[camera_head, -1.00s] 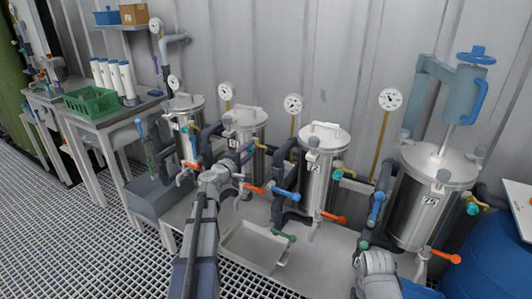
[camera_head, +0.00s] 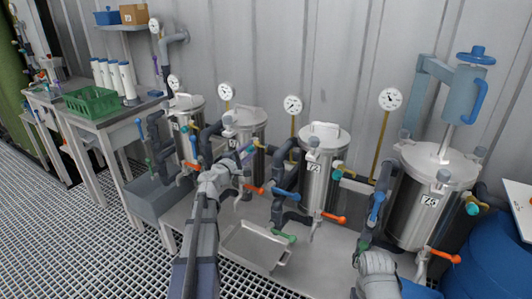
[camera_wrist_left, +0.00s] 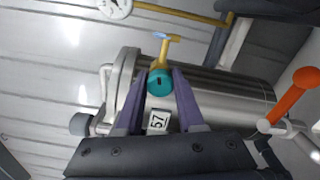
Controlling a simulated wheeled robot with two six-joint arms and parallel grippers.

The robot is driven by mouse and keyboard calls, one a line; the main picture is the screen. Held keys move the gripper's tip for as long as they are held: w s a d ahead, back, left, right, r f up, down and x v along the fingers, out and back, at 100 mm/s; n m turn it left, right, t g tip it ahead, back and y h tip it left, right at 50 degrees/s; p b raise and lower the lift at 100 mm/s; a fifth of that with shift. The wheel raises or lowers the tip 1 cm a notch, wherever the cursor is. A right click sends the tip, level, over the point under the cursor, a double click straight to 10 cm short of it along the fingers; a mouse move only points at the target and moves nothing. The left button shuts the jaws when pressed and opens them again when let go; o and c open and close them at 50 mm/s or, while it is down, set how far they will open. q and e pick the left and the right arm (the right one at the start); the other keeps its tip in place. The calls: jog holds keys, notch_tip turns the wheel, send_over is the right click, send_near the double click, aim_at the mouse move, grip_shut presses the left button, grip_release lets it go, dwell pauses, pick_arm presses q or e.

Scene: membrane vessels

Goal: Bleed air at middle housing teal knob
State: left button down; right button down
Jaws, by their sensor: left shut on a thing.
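The middle housing is a steel vessel (camera_head: 246,126) with a flat lid, second from the left in the head view. It lies sideways across the left wrist view (camera_wrist_left: 225,92). Its teal knob (camera_wrist_left: 160,82) sits at the lid end with a yellow valve stem (camera_wrist_left: 165,48) behind it. My left gripper (camera_head: 248,152) reaches this housing with its purple fingers. In the left wrist view its two fingertips (camera_wrist_left: 161,74) stand on either side of the teal knob and are shut on it. In the head view the knob is mostly hidden by the fingers. My right gripper's fingers do not show.
Similar vessels stand at left (camera_head: 187,108), right of middle (camera_head: 317,180) and far right (camera_head: 420,220). Orange levers (camera_head: 333,217), blue levers and pipes crowd between them. A metal tray (camera_head: 246,262) lies below. A green crate (camera_head: 91,101) stands on the left table.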

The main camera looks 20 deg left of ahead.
pick_arm(q)
jog(key=n, duration=0.4)
jog(key=shift+n, duration=2.4)
jog(key=m, duration=1.3)
jog(key=shift+c, duration=2.4)
grip_release()
jog(key=shift+s, duration=0.1)
